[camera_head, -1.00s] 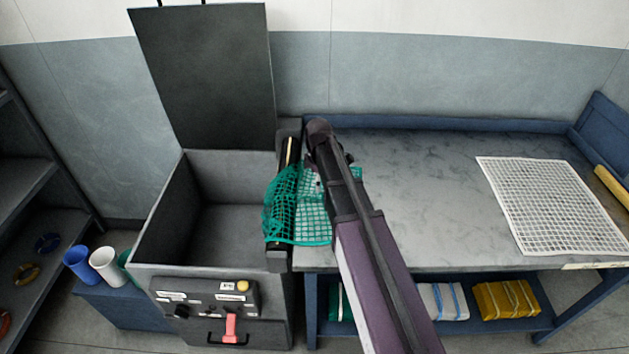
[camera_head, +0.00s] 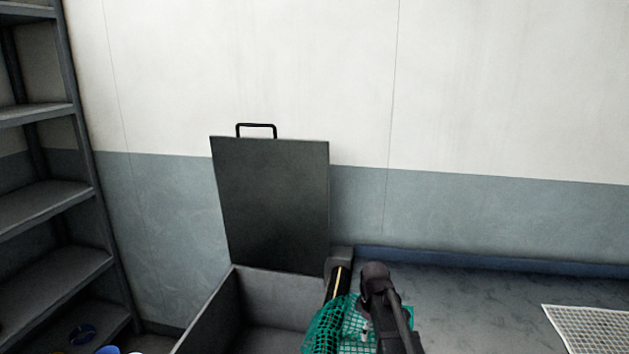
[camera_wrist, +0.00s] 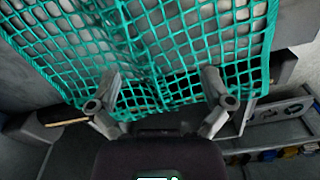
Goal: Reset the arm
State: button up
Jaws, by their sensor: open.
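My gripper (camera_wrist: 158,100) shows in the wrist view with its two fingers spread apart. Green netting (camera_wrist: 150,45) fills the upper part of that view, beyond and around the fingertips, with nothing gripped between them. Whether the fingers touch the net, I cannot tell. In the head view, my arm comes up from the bottom edge, and the green net (camera_head: 342,325) hangs beside its end, over a dark bar with a yellow stripe (camera_head: 338,284). The gripper itself is hidden there.
The grey bin (camera_head: 212,312) stands left of the net, its dark lid (camera_head: 270,200) raised against the wall. A workbench (camera_head: 480,305) with a white mesh sheet (camera_head: 590,328) lies to the right. Shelving (camera_head: 55,200) stands at the far left.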

jog(key=s+m, duration=0.4)
jog(key=s, duration=0.1)
jog(key=s+m, duration=0.3)
jog(key=s, duration=0.1)
jog(key=s+d+m, duration=0.1)
jog(key=s+m, duration=0.3)
jog(key=s, duration=0.1)
jog(key=shift+s+r+m, duration=0.15)
jog(key=shift+s+m, duration=0.55)
jog(key=shift+m, duration=0.1)
